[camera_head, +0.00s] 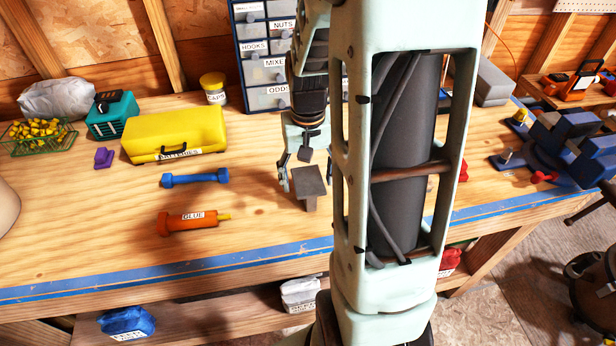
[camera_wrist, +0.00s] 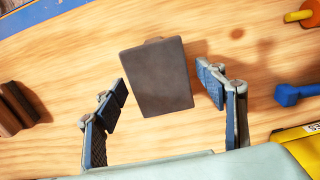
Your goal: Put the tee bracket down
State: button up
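The tee bracket (camera_head: 309,183) is a dark grey piece with a flat top plate and a stem under it. It appears to stand upright on the wooden bench, plate up. In the wrist view the plate of the tee bracket (camera_wrist: 157,80) lies between the fingertips. My gripper (camera_head: 305,172) is open around the bracket, with a finger on either side. The wrist view shows my gripper (camera_wrist: 162,82) with a narrow gap between each fingertip and the plate. My arm hides part of the right finger in the head view.
A labelled drawer cabinet (camera_head: 262,70) stands behind. Brown blocks (camera_wrist: 18,108) show at the wrist view's left. Bench in front is clear.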

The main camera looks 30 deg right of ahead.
aim_at(308, 180)
notch_tip(308, 180, up, 12)
jog(key=shift+r, duration=0.2)
dwell(0.5)
